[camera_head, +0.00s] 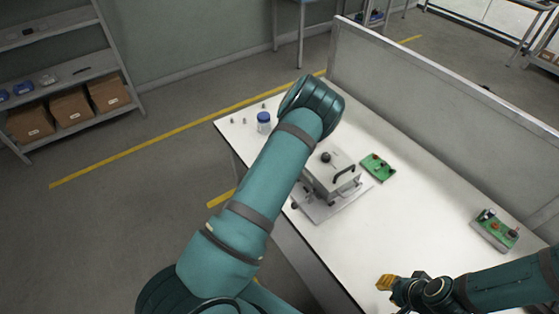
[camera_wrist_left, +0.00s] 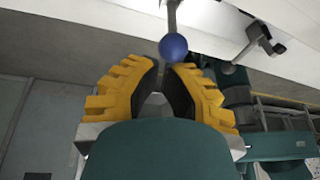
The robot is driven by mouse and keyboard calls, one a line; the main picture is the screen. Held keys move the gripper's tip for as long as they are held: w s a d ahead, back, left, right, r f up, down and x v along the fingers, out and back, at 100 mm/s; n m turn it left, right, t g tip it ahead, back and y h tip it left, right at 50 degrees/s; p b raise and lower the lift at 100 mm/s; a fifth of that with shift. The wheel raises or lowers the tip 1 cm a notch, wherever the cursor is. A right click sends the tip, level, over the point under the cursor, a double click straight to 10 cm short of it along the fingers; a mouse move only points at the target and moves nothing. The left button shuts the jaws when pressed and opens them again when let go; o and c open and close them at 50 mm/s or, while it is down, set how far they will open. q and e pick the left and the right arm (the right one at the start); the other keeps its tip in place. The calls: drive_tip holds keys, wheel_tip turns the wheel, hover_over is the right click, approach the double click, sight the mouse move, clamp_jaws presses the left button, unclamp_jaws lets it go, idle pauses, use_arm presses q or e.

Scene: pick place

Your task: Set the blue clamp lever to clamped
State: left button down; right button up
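The blue clamp lever's round blue knob (camera_wrist_left: 173,46) shows in the left wrist view on a grey rod. It is at the tips of my left gripper (camera_wrist_left: 168,66), overlapping the right finger's tip in the picture. The yellow fingers with black pads have a gap between them, and I see no grip on the knob. In the head view my left arm hides this gripper and the blue knob. The grey fixture (camera_head: 318,183) stands on the table, partly behind that arm. My right gripper (camera_head: 386,283) is low over the table's near side, its opening unclear.
The white table (camera_head: 400,215) also holds a green board (camera_head: 378,167) beside the fixture, another green board (camera_head: 495,230) at right, and a blue-capped jar (camera_head: 263,122). A grey partition (camera_head: 430,95) runs along the table's far side. The table middle is clear.

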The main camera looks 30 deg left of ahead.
use_arm(q)
drive_tip(key=shift+w+d+r, duration=0.1)
drive_tip(key=shift+w+r, duration=0.05)
idle(0.5)
drive_tip(key=v, duration=1.1)
drive_tip(key=shift+r, duration=0.4)
use_arm(e)
drive_tip(key=shift+f, duration=0.1)
